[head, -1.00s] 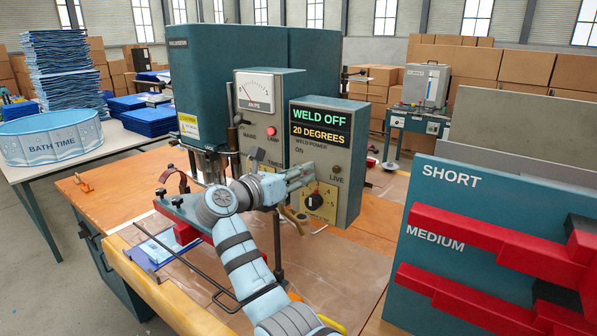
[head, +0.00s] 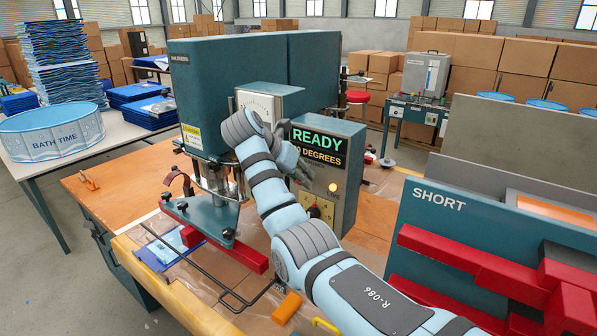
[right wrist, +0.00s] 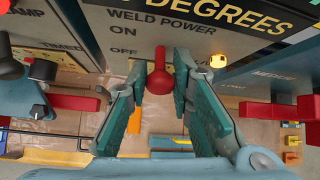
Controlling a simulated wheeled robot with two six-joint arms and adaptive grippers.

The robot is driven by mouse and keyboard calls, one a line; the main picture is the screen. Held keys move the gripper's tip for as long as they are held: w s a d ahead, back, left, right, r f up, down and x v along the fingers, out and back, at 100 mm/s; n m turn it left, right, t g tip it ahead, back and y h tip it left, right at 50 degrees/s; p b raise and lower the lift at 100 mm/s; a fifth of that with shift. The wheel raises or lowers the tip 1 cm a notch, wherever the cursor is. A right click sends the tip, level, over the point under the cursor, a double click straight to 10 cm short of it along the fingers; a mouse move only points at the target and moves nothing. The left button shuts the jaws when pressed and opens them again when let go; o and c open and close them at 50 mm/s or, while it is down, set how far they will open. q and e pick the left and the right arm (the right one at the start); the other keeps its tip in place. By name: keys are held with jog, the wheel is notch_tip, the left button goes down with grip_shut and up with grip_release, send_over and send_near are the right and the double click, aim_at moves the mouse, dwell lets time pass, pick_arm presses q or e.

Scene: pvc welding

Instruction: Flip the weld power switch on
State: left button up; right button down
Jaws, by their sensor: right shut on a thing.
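The weld power switch is a red-knobbed lever (right wrist: 160,82) below the printed words "WELD POWER", "ON" and "OFF" in the right wrist view. My right gripper (right wrist: 158,92) has its teal fingers on either side of the knob and is shut on it. In the head view my right gripper (head: 300,170) is against the front of the grey control box (head: 349,198), and my arm hides the switch there. The box's display (head: 318,138) reads "READY" above a partly covered "DEGREES" line. The yellow live lamp (head: 333,187) is lit. My left gripper is not in view.
The large teal welding machine (head: 235,75) stands behind the control box. A teal rack (head: 430,225) marked "SHORT" with red bars stands at the right. A blue pool (head: 50,135) is on the left table. An orange block (head: 287,307) lies on the bench.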

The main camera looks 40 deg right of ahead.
jog(key=shift+d+r, duration=0.2)
jog(key=shift+r, duration=0.05)
jog(key=shift+w, duration=0.1)
dwell(0.3)
jog(key=c, duration=1.6)
grip_release()
jog(key=shift+o, duration=0.4)
jog(key=shift+y, duration=0.3)
jog(key=shift+f, duration=0.1)
